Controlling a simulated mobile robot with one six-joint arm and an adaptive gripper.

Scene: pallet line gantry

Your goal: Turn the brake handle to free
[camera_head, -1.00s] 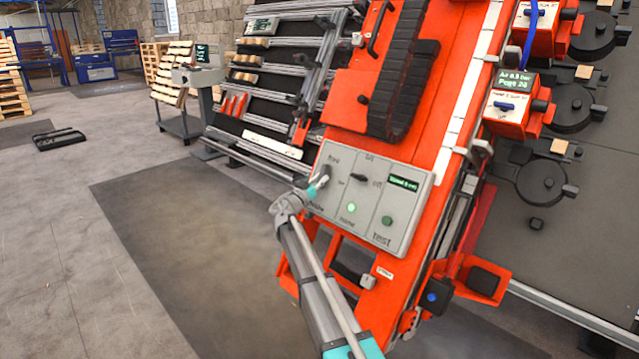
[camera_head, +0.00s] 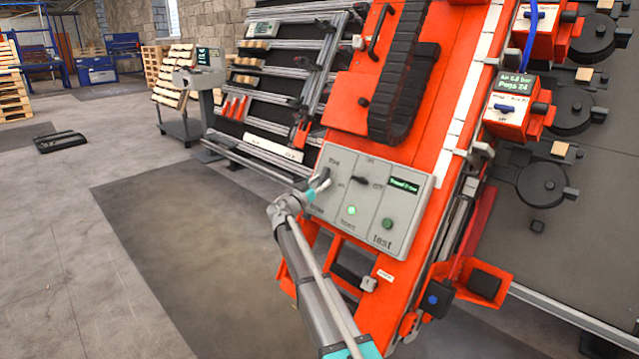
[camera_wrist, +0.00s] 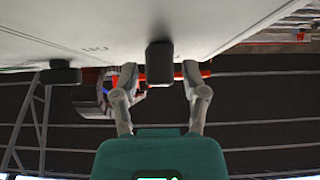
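The grey control panel (camera_head: 395,222) sits tilted on the orange gantry. The brake handle (camera_head: 322,178) is a dark lever at the panel's left, with a label above it that seems to read "free" and another below. In the wrist view the brake handle (camera_wrist: 159,63) is a dark block standing out from the panel face. My gripper (camera_head: 318,189) is at the handle in the head view and partly covers it. In the wrist view my gripper (camera_wrist: 159,74) is open, one finger on each side of the handle, with a visible gap on both sides.
A dark on/off knob (camera_head: 359,181), a lit green button (camera_head: 351,210) and a dark green test button (camera_head: 387,223) are close by on the panel. The knob also shows in the wrist view (camera_wrist: 60,74). Open floor (camera_head: 190,250) lies to the left.

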